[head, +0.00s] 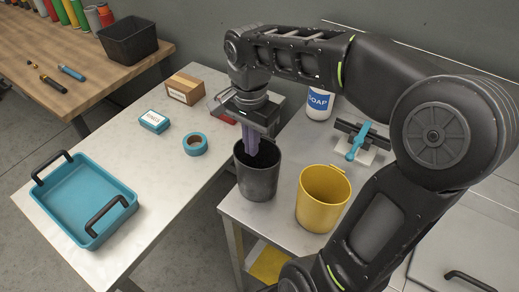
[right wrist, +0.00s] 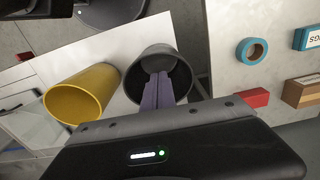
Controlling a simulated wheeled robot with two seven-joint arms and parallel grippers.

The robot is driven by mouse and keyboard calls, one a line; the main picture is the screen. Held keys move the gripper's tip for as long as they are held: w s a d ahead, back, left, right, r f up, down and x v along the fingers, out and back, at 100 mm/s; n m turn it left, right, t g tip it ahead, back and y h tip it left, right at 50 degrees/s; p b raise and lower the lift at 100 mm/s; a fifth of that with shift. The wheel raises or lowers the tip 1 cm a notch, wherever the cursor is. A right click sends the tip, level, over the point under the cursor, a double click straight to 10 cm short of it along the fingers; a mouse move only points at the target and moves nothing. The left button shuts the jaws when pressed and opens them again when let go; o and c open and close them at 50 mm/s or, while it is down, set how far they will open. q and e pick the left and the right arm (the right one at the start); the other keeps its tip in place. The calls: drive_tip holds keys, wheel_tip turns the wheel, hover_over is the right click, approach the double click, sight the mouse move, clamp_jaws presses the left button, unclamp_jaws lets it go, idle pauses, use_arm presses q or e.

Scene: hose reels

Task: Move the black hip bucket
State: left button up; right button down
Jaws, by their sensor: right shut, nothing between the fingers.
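The black hip bucket (head: 257,178) stands upright on the front left corner of the light grey counter. It also shows in the right wrist view (right wrist: 183,62), where I look into its open mouth. My right gripper (head: 252,150) points down from above, its purple fingers reaching into the bucket's mouth. The fingers (right wrist: 157,92) are shut together with nothing between them, and show against the dark inside of the bucket. Whether they touch the bucket's wall I cannot tell. My left gripper is not in view.
A yellow bucket (head: 322,198) stands close to the right of the black one. A soap bottle (head: 319,103) and a teal-handled tool (head: 358,142) are behind. The white table holds a teal tray (head: 85,197), tape roll (head: 194,144), teal box (head: 154,121) and cardboard box (head: 185,88).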

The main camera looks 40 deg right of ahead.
sight(263, 161)
drive_tip(key=f, duration=1)
drive_tip(key=shift+s+f+p, duration=0.1)
drive_tip(key=shift+s+p, duration=0.15)
drive_tip(key=shift+p, duration=0.15)
drive_tip(key=d, duration=0.1)
drive_tip(key=w+d+p, duration=0.1)
drive_tip(key=d, duration=0.1)
drive_tip(key=shift+d+p, duration=0.15)
drive_tip(key=shift+p, duration=0.15)
drive_tip(key=shift+w+d, duration=0.1)
drive_tip(key=shift+d, duration=0.2)
drive_tip(key=shift+d, duration=0.1)
